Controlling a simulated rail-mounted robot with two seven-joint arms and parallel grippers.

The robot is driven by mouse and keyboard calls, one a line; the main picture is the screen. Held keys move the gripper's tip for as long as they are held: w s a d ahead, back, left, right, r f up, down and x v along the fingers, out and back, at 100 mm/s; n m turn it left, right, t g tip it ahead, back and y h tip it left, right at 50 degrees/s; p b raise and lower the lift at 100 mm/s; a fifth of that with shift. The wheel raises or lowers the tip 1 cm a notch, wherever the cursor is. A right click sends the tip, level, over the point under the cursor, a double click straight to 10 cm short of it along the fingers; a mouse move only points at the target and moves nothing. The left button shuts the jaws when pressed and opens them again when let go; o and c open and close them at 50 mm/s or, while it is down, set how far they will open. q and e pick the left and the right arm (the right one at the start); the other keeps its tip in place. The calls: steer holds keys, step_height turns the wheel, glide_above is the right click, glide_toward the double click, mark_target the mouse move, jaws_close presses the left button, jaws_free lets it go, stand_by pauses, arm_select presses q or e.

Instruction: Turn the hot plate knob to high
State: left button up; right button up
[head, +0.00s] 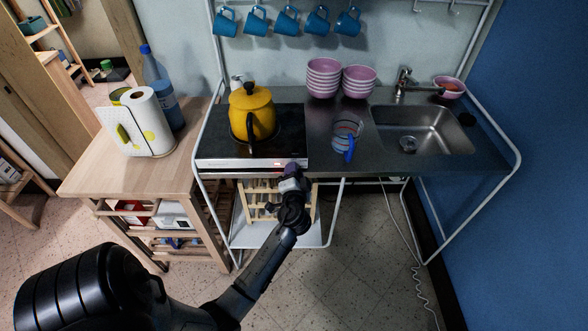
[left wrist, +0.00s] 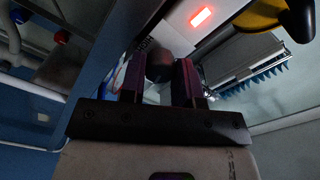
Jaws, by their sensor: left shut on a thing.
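The hot plate (head: 225,162) lies on the left part of the counter, with a light front panel and a small red lit display (head: 277,163). The display glows red in the left wrist view (left wrist: 202,17). My left gripper (head: 292,168) is at the right end of the front panel. In the left wrist view my left gripper (left wrist: 160,75) has its two fingers on either side of the dark round knob (left wrist: 159,64) and is shut on it. The knob is hidden behind the gripper in the head view, and its marking cannot be read. My right gripper is not in view.
A yellow kettle (head: 252,114) stands on the hot plate. A glass measuring jug (head: 346,134) with a blue handle stands to the right, before the sink (head: 425,130). Pink bowls (head: 323,78) are stacked behind. A wooden cart (head: 125,175) with a paper towel roll stands left.

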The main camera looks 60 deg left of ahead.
arm_select(q)
steer(key=shift+m+p, duration=6.75)
steer(key=shift+m, duration=3.85)
steer(key=shift+f, duration=0.1)
steer(key=o, duration=0.9)
steer(key=shift+o, duration=0.2)
